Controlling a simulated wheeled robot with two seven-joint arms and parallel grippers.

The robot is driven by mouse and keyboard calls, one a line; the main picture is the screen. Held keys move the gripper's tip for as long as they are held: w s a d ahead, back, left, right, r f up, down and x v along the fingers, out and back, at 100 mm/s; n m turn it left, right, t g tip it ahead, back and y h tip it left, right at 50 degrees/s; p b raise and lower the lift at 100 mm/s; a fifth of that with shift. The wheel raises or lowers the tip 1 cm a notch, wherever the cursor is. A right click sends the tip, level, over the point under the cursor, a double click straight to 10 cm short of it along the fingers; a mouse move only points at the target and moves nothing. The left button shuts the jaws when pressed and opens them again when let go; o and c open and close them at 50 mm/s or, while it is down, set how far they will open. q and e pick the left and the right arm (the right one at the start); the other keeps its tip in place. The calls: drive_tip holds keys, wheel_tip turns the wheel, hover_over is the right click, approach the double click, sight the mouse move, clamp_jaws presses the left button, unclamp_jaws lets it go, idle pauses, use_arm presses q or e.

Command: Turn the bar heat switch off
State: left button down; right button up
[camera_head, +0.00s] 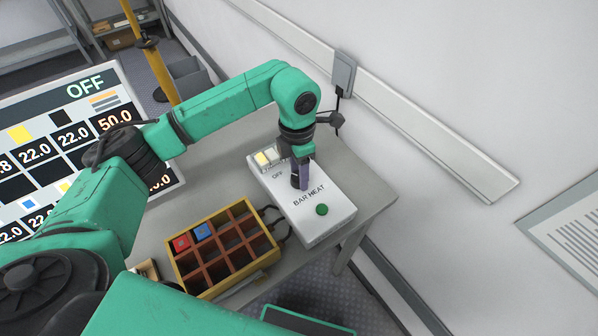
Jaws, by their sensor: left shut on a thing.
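The white bar heat box (322,227) stands on the grey table, labelled "BAR HEAT" with "OFF" printed nearer its far end. My left gripper (299,181) points down over the box, between the two labels. It is shut on the switch, which is mostly hidden by the fingers. A green button (322,209) sits on the near part of the box. A yellowish lamp or window (262,158) shows at the far end of the box. The large screen (70,150) at left shows "OFF" at its top. My right gripper is not in view.
A wooden compartment tray (222,247) with a red block (181,244) and a blue block (202,232) stands left of the box. Cables run between them. The white wall with a rail (430,135) closes off the right. Bare table (368,193) shows right of the box.

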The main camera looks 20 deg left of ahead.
use_arm(q)
drive_tip(key=shift+w+r, duration=0.1)
drive_tip(key=shift+c, duration=1.5)
unclamp_jaws()
wheel_tip(320, 180, up, 14)
drive_tip(key=b, duration=0.1)
drive_tip(key=shift+w+a+r+b, duration=0.25)
drive_tip(key=shift+a+b, duration=0.05)
drive_tip(key=shift+b, duration=0.1)
